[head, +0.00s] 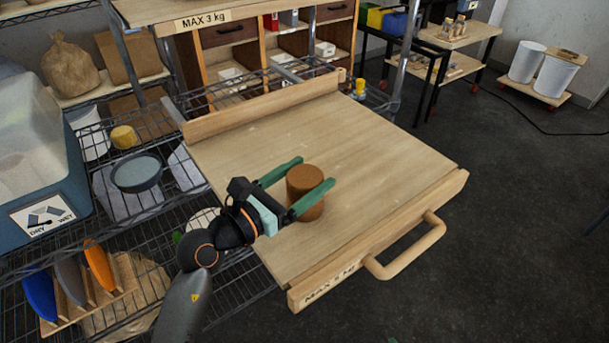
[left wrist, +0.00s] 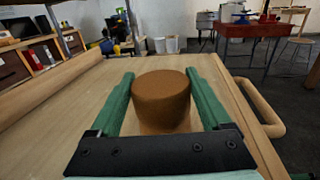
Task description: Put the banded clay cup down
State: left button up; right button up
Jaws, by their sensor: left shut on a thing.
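The clay cup (head: 305,180) is a plain-looking brown cylinder, upright over the wooden pull-out board (head: 400,160). I cannot make out its bands or its inside. My left gripper (head: 315,173) is shut on it, with one green finger on each side. In the left wrist view the cup (left wrist: 161,95) stands between the two fingers of the left gripper (left wrist: 158,80). Whether its base touches the board is hard to tell.
The board has a raised back ledge (head: 260,109) and a front handle (head: 408,250). Its surface around the cup is clear. A wire rack on the left holds a blue-grey bowl (head: 136,172), a yellow cup (head: 124,137) and a clear-lidded bin (head: 35,150).

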pick_arm(q)
jog(key=o, duration=1.5)
jog(key=shift+f, duration=0.1)
jog(key=shift+r, duration=0.2)
jog(key=shift+s+a+f, duration=0.1)
jog(key=shift+s+a, duration=0.1)
jog(key=shift+a, duration=0.05)
jog(key=v, duration=1.1)
jog(key=shift+b, duration=0.35)
jog(key=shift+s+a, duration=0.1)
jog(key=shift+s, duration=0.05)
